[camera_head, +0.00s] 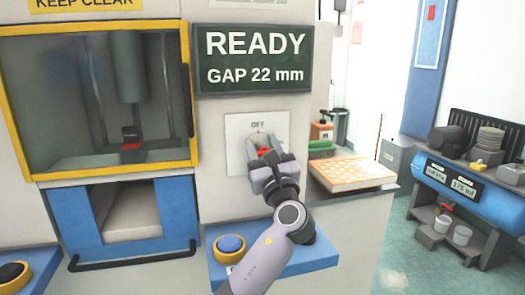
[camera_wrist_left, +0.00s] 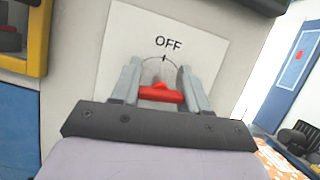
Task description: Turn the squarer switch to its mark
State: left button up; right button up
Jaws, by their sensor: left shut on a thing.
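The squarer switch is a red handle (camera_wrist_left: 161,95) on a white plate (camera_wrist_left: 120,48) on the machine front. The plate reads OFF, with a small dark mark on a thin arc below the word. In the head view the red switch (camera_head: 264,152) is partly hidden by my left gripper (camera_head: 262,150). In the left wrist view my left gripper (camera_wrist_left: 160,88) is shut on the red handle, one finger at each end. The handle lies roughly level across the fingers, with a small red point upward toward the mark. My right gripper is not in view.
A dark sign (camera_head: 254,60) above reads READY, GAP 22 mm. A blue button in a yellow ring (camera_head: 230,244) sits on the blue ledge below. A yellow-framed window (camera_head: 95,95) is at left. An orange patterned block (camera_head: 350,173) lies on a shelf at right.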

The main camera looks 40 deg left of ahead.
pick_arm(q)
jog(key=n, duration=0.1)
jog(key=n+g+b, duration=0.1)
jog(key=shift+f+n+y, duration=0.2)
jog(key=shift+n+y, duration=0.1)
jog(key=shift+y, duration=0.1)
jog(key=n+g+b, duration=0.1)
jog(key=n+g, duration=0.2)
jog(key=n, duration=0.2)
jog(key=shift+s+y+b, duration=0.1)
jog(key=shift+y+b, duration=0.2)
jog(key=shift+y, duration=0.1)
jog(key=n+g+b, duration=0.1)
jog(key=n+g, duration=0.1)
jog(key=n, duration=0.2)
jog(key=shift+a+n, duration=0.1)
jog(key=shift+n, duration=0.3)
jog(key=n+g, duration=0.1)
jog(key=n, duration=0.3)
jog(key=shift+h, duration=0.4)
jog(key=shift+s+f+n+g+h+p, duration=0.15)
jog(key=shift+n+g+h, duration=0.15)
jog(key=shift+n, duration=0.65)
jog(key=shift+w+f+n+g+h+p, duration=0.15)
jog(key=shift+n+g+h, duration=0.15)
jog(key=shift+n, duration=0.65)
jog(key=shift+s+r, duration=0.1)
jog(key=o, duration=1.1)
jog(key=shift+c, duration=0.2)
